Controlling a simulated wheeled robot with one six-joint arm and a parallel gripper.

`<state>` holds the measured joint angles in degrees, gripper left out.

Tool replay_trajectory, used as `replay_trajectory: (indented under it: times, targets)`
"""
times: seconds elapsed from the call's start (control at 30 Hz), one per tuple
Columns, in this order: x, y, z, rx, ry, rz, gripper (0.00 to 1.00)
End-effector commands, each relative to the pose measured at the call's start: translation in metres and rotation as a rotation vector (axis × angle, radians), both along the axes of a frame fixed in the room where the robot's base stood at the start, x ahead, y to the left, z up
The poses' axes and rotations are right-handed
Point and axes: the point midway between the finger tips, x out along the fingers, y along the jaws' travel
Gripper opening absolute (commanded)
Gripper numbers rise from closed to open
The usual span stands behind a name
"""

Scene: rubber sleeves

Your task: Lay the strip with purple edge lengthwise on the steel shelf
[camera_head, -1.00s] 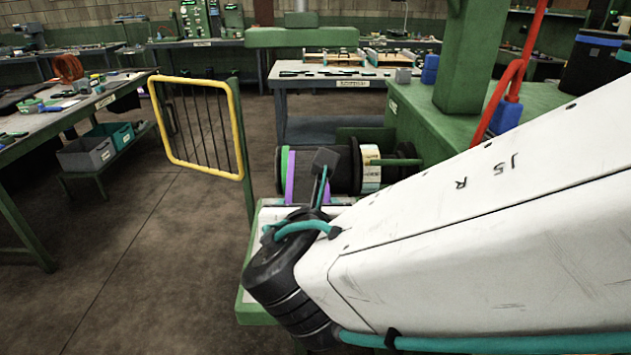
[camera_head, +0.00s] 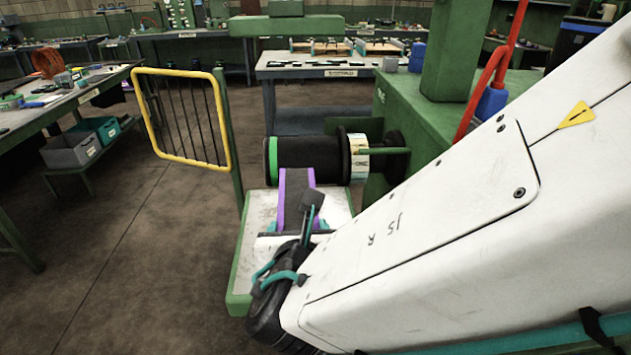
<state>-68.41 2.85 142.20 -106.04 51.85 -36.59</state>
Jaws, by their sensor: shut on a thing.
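The strip with purple edge (camera_head: 296,184) is a dark band with purple along its long sides. It reaches away from my gripper (camera_head: 294,232), and its far end overlaps the black drum in the picture. My gripper is shut on its near end, which is partly hidden by my wrist and a dark block on it. A pale scuffed plate with a green rim (camera_head: 250,232) lies below and appears to be the steel shelf. I cannot tell whether the strip touches the plate or the drum.
The black drum (camera_head: 310,153) with a green band lies sideways behind the plate, beside a green machine body (camera_head: 425,125). A yellow-framed guard (camera_head: 181,118) stands at the left. A workbench (camera_head: 60,110) is farther left, with open floor between.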

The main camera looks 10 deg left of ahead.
Motion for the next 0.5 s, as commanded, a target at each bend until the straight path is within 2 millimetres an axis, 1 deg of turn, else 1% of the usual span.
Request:
replay_trajectory:
  times: [0.27,0.5]
  targets:
    - [0.000,0.000,-0.002,0.000,0.000,0.000,0.40]
    - [-0.001,0.001,-0.011,-0.002,0.001,0.001,0.40]
